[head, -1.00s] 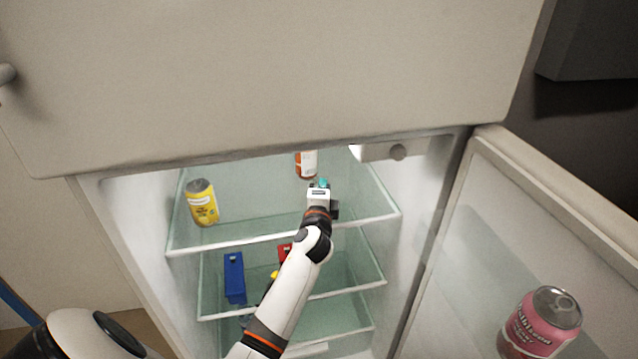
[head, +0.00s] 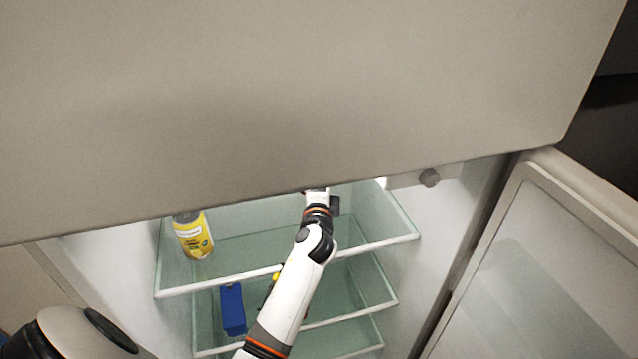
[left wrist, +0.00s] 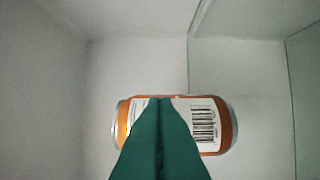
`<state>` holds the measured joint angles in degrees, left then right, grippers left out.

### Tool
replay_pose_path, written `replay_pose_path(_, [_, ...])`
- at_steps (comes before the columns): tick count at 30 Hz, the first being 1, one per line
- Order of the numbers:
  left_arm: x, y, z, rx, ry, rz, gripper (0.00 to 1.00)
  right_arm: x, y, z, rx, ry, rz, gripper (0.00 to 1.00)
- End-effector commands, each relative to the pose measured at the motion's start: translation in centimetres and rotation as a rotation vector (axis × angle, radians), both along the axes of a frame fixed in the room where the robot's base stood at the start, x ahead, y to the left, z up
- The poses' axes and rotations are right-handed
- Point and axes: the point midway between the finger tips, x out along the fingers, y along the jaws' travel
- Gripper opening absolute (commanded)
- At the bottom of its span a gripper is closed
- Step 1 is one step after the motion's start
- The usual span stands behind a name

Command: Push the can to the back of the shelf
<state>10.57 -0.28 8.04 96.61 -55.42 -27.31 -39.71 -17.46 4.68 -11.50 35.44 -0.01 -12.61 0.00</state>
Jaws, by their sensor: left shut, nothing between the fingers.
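The orange-and-white can (left wrist: 205,125) shows in the left wrist view, its long axis across the picture, with a barcode on its label. In the head view it is hidden behind the fridge's upper front. My left gripper's teal fingers (left wrist: 160,100) are shut with nothing between them. Their tips overlap the can's middle in the left wrist view; I cannot tell whether they touch it. In the head view my left arm reaches over the top shelf (head: 265,240), its fingertips hidden. My right gripper is not in view.
A blue box (head: 233,310) stands on the shelf below. The upper front (head: 300,100) overhangs the opening. The fridge door (head: 540,260) stands open at right.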

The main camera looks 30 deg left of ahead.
Motion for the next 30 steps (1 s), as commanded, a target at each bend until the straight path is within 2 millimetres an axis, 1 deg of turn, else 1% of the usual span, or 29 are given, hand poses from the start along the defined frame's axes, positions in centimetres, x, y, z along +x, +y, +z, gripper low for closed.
replay_pose_path(3, [0.0,0.1,0.0,0.0,0.0,0.001,0.0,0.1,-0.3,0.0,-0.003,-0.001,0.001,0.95])
replay_pose_path(5, [0.1,0.6,0.0,0.002,0.001,0.001,0.0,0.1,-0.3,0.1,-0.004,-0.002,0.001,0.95])
replay_pose_path(8, [0.6,2.4,0.2,0.004,0.0,0.002,0.0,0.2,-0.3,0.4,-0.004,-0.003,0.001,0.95])
replay_pose_path(12, [1.6,6.0,0.2,0.006,0.001,0.003,0.0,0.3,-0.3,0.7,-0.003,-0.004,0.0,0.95])
replay_pose_path(15, [2.2,8.2,0.1,0.005,0.001,0.002,0.0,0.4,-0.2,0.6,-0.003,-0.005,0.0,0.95])
replay_pose_path(18, [2.6,9.7,0.0,0.002,0.001,0.001,0.0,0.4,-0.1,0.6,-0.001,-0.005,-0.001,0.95])
replay_pose_path(22, [2.8,10.4,0.0,0.0,-0.001,0.0,0.0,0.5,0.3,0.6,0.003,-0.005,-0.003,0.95])
replay_pose_path(30, [2.8,10.4,0.0,-0.001,-0.001,0.0,0.0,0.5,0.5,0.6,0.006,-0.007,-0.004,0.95])
